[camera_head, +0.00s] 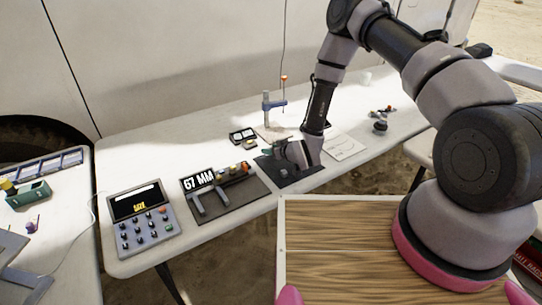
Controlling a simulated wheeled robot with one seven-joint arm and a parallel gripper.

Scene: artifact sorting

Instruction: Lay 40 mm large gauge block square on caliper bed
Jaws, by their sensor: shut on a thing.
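The caliper (222,187) lies on the long white table, with a grey bed and jaws on a dark base and a sign reading "67 MM". An orange part and a yellowish part show near its right end. My gripper (276,154) is low over a dark mat (303,181) just right of the caliper. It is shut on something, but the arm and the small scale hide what. I cannot pick out the 40 mm large gauge block for certain. A small grey piece (283,172) shows on the mat below my gripper.
A dark case (242,136) with light blocks stands behind the caliper. A keypad device (144,217) stands to its left. A white sheet (343,147) and small metal parts (380,122) are at the right.

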